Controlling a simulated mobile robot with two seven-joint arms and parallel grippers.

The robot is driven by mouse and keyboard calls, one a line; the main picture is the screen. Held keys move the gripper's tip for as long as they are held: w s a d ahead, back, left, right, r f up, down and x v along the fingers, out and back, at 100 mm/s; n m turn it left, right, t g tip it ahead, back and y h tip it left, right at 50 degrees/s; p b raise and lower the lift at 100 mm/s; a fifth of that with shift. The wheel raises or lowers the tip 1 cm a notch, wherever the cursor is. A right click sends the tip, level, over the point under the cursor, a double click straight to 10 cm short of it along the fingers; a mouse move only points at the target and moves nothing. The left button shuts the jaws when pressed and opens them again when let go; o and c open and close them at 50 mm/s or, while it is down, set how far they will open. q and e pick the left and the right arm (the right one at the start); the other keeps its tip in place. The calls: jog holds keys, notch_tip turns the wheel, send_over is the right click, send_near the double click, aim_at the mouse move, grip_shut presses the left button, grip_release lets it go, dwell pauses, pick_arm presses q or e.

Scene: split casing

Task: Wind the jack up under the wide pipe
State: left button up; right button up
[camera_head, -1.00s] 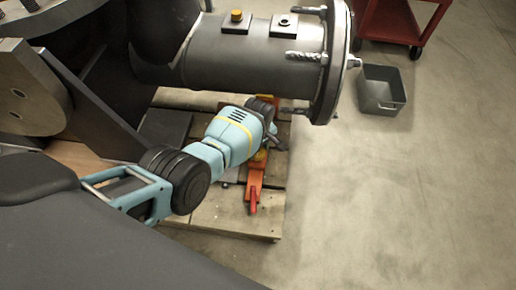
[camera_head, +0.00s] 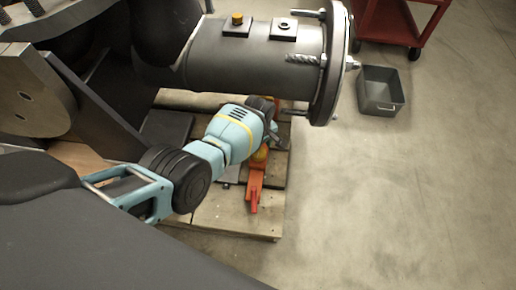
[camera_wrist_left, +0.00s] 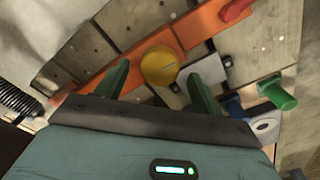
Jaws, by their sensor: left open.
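The orange jack (camera_head: 255,187) lies on the wooden pallet below the wide grey pipe (camera_head: 255,58). Its yellow knob (camera_head: 261,153) is partly covered by my left arm in the head view. In the left wrist view the round yellow knob (camera_wrist_left: 159,66) sits on the orange bar (camera_wrist_left: 120,68), with a red part (camera_wrist_left: 236,10) at the upper right. My left gripper (camera_wrist_left: 162,86) is open, its two green fingers apart with the knob just beyond and between their tips. I cannot tell whether they touch it. My right gripper is not in view.
The pipe's round flange (camera_head: 331,65) with long bolts hangs over the pallet's (camera_head: 240,222) right side. A grey bin (camera_head: 381,92) and a red cart (camera_head: 402,20) stand on the floor at the right.

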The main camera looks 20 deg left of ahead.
aim_at(258, 152)
pick_arm(q)
notch_tip(258, 152, up, 6)
jog(key=p, duration=0.2)
jog(key=shift+f+p, duration=0.2)
jog(key=shift+p, duration=0.15)
jog(key=shift+r, duration=0.2)
